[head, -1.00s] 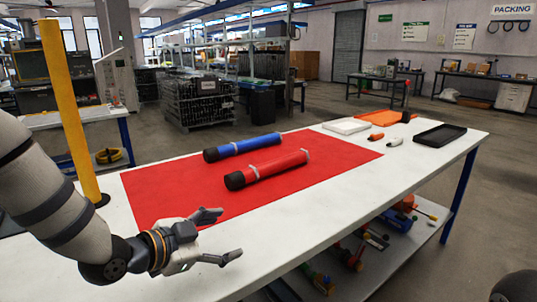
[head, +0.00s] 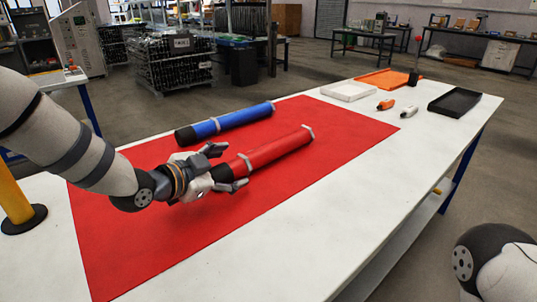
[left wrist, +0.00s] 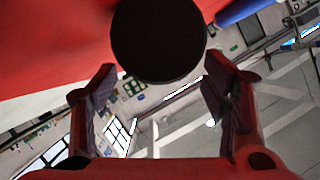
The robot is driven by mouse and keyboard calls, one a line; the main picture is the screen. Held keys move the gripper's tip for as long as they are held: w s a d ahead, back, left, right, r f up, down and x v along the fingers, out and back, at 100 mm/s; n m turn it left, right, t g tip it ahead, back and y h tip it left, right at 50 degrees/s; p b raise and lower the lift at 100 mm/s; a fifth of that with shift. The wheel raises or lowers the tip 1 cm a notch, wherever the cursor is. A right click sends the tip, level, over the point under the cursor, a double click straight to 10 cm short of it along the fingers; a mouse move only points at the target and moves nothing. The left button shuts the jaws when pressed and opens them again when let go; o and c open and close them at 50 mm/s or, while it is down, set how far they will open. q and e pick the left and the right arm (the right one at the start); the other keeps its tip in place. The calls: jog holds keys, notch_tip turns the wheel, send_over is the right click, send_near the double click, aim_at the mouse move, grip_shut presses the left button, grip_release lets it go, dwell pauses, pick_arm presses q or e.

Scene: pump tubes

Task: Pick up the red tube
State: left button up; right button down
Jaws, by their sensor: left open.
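The red tube (head: 272,151) lies on the red mat (head: 130,250), slanting away to the right, with pale bands and a dark near end. My left gripper (head: 228,168) is open at this near end, one finger on either side of it in the head view. In the left wrist view the round black end cap (left wrist: 158,40) is large, just ahead of the gap between the open fingers (left wrist: 159,66). Whether the fingers touch the tube cannot be told. My right gripper is not in view.
A blue tube (head: 232,121) lies behind the red one; its end shows in the left wrist view (left wrist: 236,12). A yellow post (head: 14,200) stands at left. White (head: 348,91), orange (head: 390,79) and black (head: 452,102) trays lie at the far right. The table's right front is clear.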

aim_at(235, 165)
pick_arm(q)
jog(key=x, duration=0.3)
jog(key=shift+w+d+f, duration=0.2)
jog(key=shift+d+f, duration=0.05)
jog(key=shift+r, duration=0.15)
jog(key=c, duration=1.5)
